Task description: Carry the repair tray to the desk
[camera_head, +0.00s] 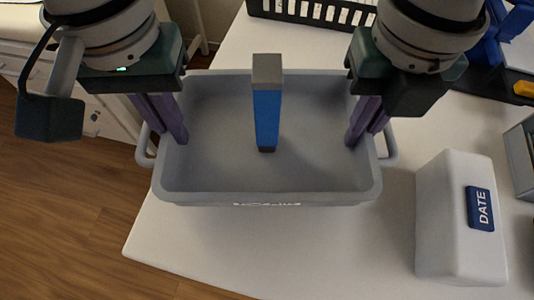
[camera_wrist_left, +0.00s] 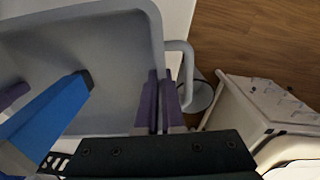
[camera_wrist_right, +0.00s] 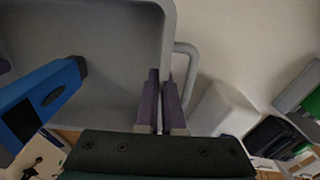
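The repair tray is a grey, deep, rectangular tub (camera_head: 230,197) with a loop handle at each end. It is over the white desk top (camera_head: 300,255), its left part past the desk's left edge. Whether its base touches the desk is hidden. A blue tool with dark ends (camera_head: 267,112) stands upright inside it. My left gripper (camera_head: 174,138) is closed over the tray's left wall, one finger inside and one outside, as the left wrist view (camera_wrist_left: 160,80) shows. My right gripper (camera_head: 362,138) pinches the right wall likewise, seen in the right wrist view (camera_wrist_right: 161,82).
A white block with a blue DATE label (camera_head: 455,215) stands on the desk to the right. A black slotted rack (camera_head: 315,10) is behind the tray. Blue and dark items (camera_head: 500,60) crowd the back right. White drawers (camera_head: 100,120) and wooden floor (camera_head: 70,210) lie left.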

